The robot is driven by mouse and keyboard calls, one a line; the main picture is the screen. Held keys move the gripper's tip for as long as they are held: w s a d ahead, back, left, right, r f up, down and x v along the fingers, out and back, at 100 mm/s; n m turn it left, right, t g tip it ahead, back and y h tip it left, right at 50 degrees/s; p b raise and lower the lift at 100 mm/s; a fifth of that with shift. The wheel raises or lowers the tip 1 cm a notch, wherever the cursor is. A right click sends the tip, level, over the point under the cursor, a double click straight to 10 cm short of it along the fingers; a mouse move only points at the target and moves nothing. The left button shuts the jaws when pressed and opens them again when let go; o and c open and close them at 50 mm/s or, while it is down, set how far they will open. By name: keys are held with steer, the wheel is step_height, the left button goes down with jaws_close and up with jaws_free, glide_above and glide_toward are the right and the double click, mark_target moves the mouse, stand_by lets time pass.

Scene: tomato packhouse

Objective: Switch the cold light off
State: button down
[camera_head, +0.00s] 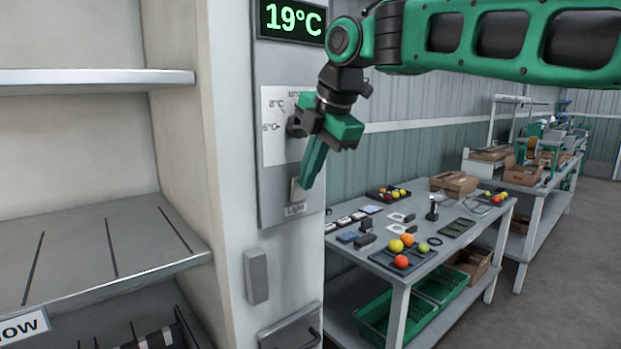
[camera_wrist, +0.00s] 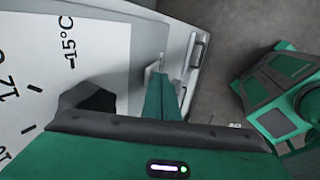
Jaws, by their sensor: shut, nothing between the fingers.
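The cold light itself is not clearly visible.
A green display (camera_head: 293,19) reads 19°C above the panel. A grey box (camera_head: 256,277) and a handled drawer or door (camera_head: 291,330) sit below. Open shelves (camera_head: 110,245) stand at left. A work table (camera_head: 400,285) with tomatoes and trays stands at right; the floor beyond is clear.

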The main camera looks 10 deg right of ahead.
steer(key=shift+w+a+r, duration=0.1)
steer(key=shift+w+r, duration=0.05)
steer(key=shift+w+a+r, duration=0.2)
steer(key=shift+w, duration=0.2)
steer(key=shift+r, duration=0.1)
